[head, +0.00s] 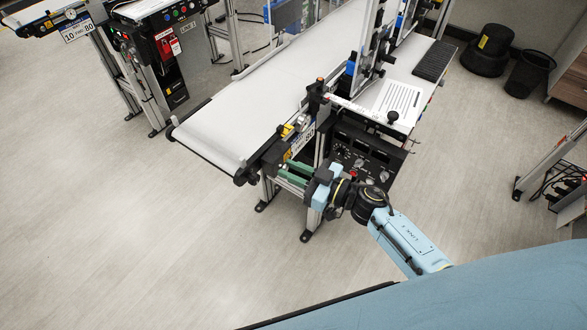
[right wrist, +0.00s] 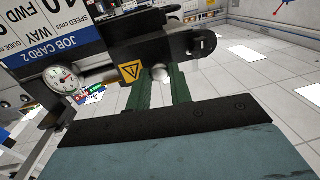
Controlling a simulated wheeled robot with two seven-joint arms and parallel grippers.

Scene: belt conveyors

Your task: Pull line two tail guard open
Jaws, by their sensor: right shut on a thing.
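The line two tail guard (right wrist: 180,48) is a black plate with a yellow warning triangle in the right wrist view. A small pale knob (right wrist: 160,73) sits at its lower edge. My right gripper (right wrist: 161,84) has its green fingers on either side of this knob and is shut on it. In the head view my right gripper (head: 288,170) is at the near corner of the white belt conveyor (head: 218,134), below its tail end. The fingers partly hide the knob there. My left gripper is not in view.
A job card (right wrist: 58,45) and a round dial (right wrist: 62,80) are beside the guard. A black control panel (head: 360,158) stands just right of my right gripper. Another conveyor stand (head: 150,75) is at the upper left. The floor at left is clear.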

